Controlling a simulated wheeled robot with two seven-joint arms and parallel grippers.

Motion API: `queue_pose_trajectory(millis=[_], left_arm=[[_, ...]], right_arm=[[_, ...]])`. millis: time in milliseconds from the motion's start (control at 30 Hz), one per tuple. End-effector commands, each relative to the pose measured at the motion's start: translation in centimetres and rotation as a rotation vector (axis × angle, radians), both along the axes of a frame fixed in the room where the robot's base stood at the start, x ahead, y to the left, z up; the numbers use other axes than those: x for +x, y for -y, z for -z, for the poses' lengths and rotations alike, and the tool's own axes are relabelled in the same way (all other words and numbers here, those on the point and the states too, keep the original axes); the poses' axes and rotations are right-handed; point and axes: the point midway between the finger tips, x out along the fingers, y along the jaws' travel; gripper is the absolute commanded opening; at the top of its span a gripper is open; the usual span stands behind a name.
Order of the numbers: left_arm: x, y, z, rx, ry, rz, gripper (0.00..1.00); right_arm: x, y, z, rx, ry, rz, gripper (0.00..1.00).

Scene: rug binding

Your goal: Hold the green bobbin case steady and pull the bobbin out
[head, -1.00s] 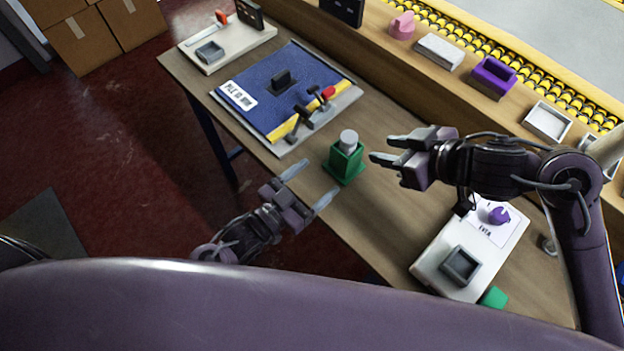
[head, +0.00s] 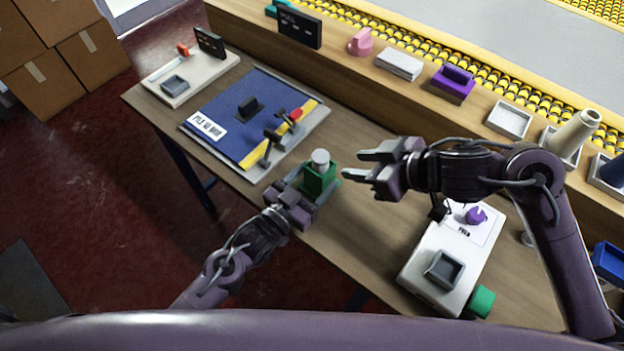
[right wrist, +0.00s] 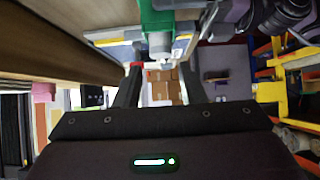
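The green bobbin case (head: 321,181) stands upright near the table's front edge. The pale grey bobbin (head: 320,158) sticks up out of its top. My left gripper (head: 316,180) has its fingers on either side of the case, low down; I cannot tell whether they touch it. My right gripper (head: 352,165) is open and empty, just right of the bobbin, with its fingers pointing left towards it. In the right wrist view the case (right wrist: 157,14) and bobbin (right wrist: 160,44) appear at the top centre, beyond the spread fingers and not between them.
A blue mat board (head: 225,120) with clamps lies left of the case. A white unit with a grey tray (head: 445,268) and a purple knob (head: 475,215) stands to the right. A raised shelf with a purple box (head: 453,85) and white trays (head: 508,120) runs along the back.

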Motion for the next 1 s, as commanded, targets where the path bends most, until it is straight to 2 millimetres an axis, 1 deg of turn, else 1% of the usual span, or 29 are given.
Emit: queue_pose_trajectory(millis=[33, 333, 367, 467, 500, 533, 567, 667, 733, 800, 900, 1000], left_arm=[[0.0, 0.0, 0.0, 0.000, 0.000, 0.000, 0.58], [0.0, 0.0, 0.0, 0.000, 0.000, 0.000, 0.19], [0.0, 0.0, 0.0, 0.000, 0.000, 0.000, 0.18], [0.0, 0.0, 0.0, 0.000, 0.000, 0.000, 0.18], [0.0, 0.0, 0.0, 0.000, 0.000, 0.000, 0.18], [0.0, 0.0, 0.0, 0.000, 0.000, 0.000, 0.18], [0.0, 0.0, 0.0, 0.000, 0.000, 0.000, 0.18], [0.0, 0.0, 0.0, 0.000, 0.000, 0.000, 0.18], [0.0, 0.0, 0.0, 0.000, 0.000, 0.000, 0.18], [0.0, 0.0, 0.0, 0.000, 0.000, 0.000, 0.18], [0.0, 0.0, 0.0, 0.000, 0.000, 0.000, 0.18], [0.0, 0.0, 0.0, 0.000, 0.000, -0.001, 0.18]], right_arm=[[0.0, 0.0, 0.0, 0.000, 0.000, 0.000, 0.36], [0.0, 0.0, 0.0, 0.000, 0.000, 0.000, 0.36], [0.0, 0.0, 0.0, 0.000, 0.000, 0.000, 0.39], [0.1, -0.3, -0.2, 0.001, 0.008, -0.015, 0.52], [0.1, -0.7, -0.3, 0.001, 0.017, -0.033, 0.57], [0.1, -1.2, -0.5, 0.001, 0.027, -0.055, 0.59], [0.1, -1.8, -0.8, 0.001, 0.041, -0.081, 0.59], [0.1, -4.5, -1.9, -0.004, 0.110, -0.213, 0.59], [-0.1, -6.9, -2.9, -0.012, 0.178, -0.338, 0.59], [-0.7, -9.4, -4.0, -0.024, 0.258, -0.480, 0.59], [-1.7, -12.7, -5.1, -0.052, 0.373, -0.680, 0.59], [-3.0, -15.4, -5.8, -0.089, 0.486, -0.877, 0.59]])
